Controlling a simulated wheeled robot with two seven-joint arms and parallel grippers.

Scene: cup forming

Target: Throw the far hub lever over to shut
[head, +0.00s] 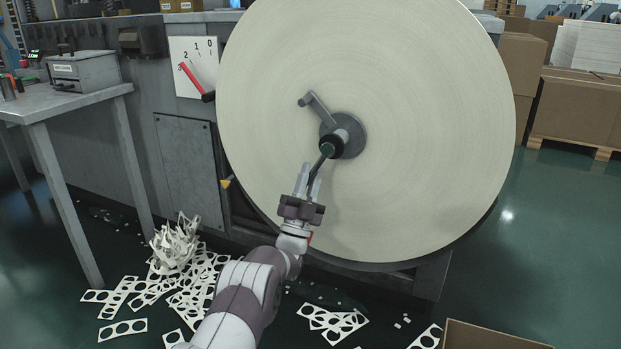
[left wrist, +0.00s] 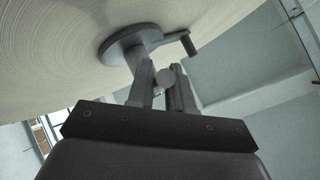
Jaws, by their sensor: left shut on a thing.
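The big pale paper reel (head: 430,110) faces me with a grey hub (head: 354,140) at its middle. My right gripper is not in view.
A dial with a red pointer (head: 192,78) stands left of the reel. A grey bench (head: 60,102) is at the left. Punched card scraps (head: 190,290) litter the floor. A cardboard box edge (head: 490,335) is at the bottom right. The floor right of the reel is clear.

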